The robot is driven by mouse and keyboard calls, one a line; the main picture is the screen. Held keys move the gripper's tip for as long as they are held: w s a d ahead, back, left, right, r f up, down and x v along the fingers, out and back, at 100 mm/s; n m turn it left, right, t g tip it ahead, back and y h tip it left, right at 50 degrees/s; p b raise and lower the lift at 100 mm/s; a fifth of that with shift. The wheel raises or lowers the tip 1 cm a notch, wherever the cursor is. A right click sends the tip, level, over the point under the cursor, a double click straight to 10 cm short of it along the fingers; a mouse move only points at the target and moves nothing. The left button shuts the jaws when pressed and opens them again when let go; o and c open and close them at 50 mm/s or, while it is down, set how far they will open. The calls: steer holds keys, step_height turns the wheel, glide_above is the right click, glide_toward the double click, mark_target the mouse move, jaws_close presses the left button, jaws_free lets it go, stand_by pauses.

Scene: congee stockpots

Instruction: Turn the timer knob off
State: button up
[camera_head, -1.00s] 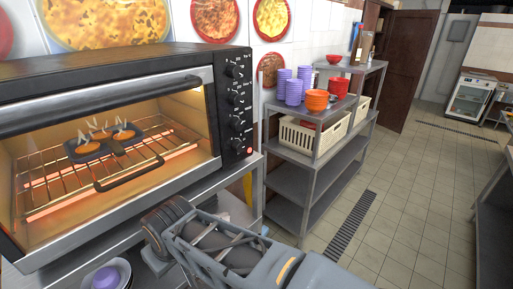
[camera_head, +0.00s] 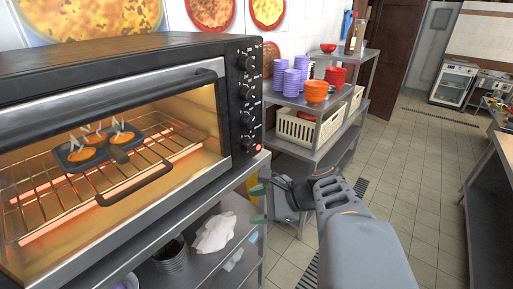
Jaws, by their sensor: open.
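The toaster oven (camera_head: 120,55) stands at the left on a metal shelf, glowing orange inside. Its black control panel (camera_head: 254,75) on the right side carries a column of several dark knobs (camera_head: 246,92). The markings are too small to read, so I cannot tell which knob is the timer. A small red light (camera_head: 258,147) is lit near the bottom of the panel. My gripper (camera_head: 259,204) is open and empty, below and apart from the panel, in front of the shelf's right end. Its green-tipped fingers point left.
A tray with smoking food (camera_head: 103,146) sits on the rack inside the closed oven. A white cloth (camera_head: 214,233) lies on the shelf below. Behind, a metal shelf (camera_head: 318,157) holds purple cups (camera_head: 291,82), orange bowls (camera_head: 316,91) and baskets. Tiled floor to the right is open.

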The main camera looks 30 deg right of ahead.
mark_target(252, 147)
steer(key=w+d+r+m+t+h, duration=0.1)
steer(key=d+r+m+t, duration=0.6)
steer(key=d+m+t, duration=0.3)
steer(key=shift+m+g, duration=0.3)
steer(key=shift+g, duration=0.3)
steer(key=x, duration=0.4)
steer(key=p+x, duration=0.1)
steer(key=x, duration=0.3)
steer(key=d+p+x, duration=0.1)
steer(key=x, duration=0.4)
steer(key=shift+w+r, duration=0.1)
steer(key=shift+w, duration=0.2)
steer(key=shift+c, duration=0.3)
steer(key=c, duration=0.9)
steer(key=shift+o, duration=0.2)
